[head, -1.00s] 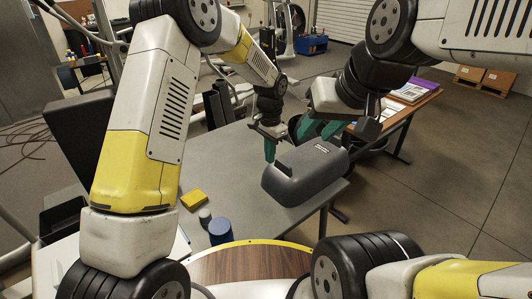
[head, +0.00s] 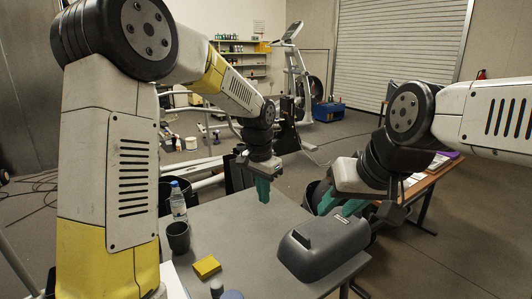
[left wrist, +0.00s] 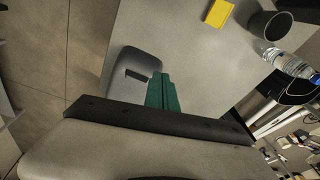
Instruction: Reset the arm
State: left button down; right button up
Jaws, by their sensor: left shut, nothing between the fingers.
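My left gripper (head: 263,190) points down above the grey table (head: 225,225), with its green fingers together and nothing between them. It is behind and left of a dark grey machine cover (head: 325,248), apart from it. In the left wrist view, its closed green fingers (left wrist: 162,92) appear in front of the cover (left wrist: 135,65). My right gripper (head: 341,205) is just behind the cover, green fingers spread apart with no object seen between them. The cover partly overlaps its lower end, so contact cannot be told.
A yellow block (head: 207,266), a dark cup (head: 178,237) and a water bottle (head: 177,201) stand on the table's left side. A wooden desk with papers (head: 425,176) is at the right. An exercise machine (head: 297,75) stands farther back.

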pick_arm(q)
jog(key=s+a+r+n+t, duration=0.2)
jog(key=s+a+r+n, duration=0.2)
jog(key=s+a+r, duration=0.55)
jog(key=s+a+r+n+t+h, duration=0.1)
jog(key=s+a+n, duration=0.3)
jog(key=s, duration=0.8)
jog(key=shift+s+a+r+t, duration=0.2)
jog(key=shift+a+t, duration=0.25)
jog(key=shift+t, duration=0.45)
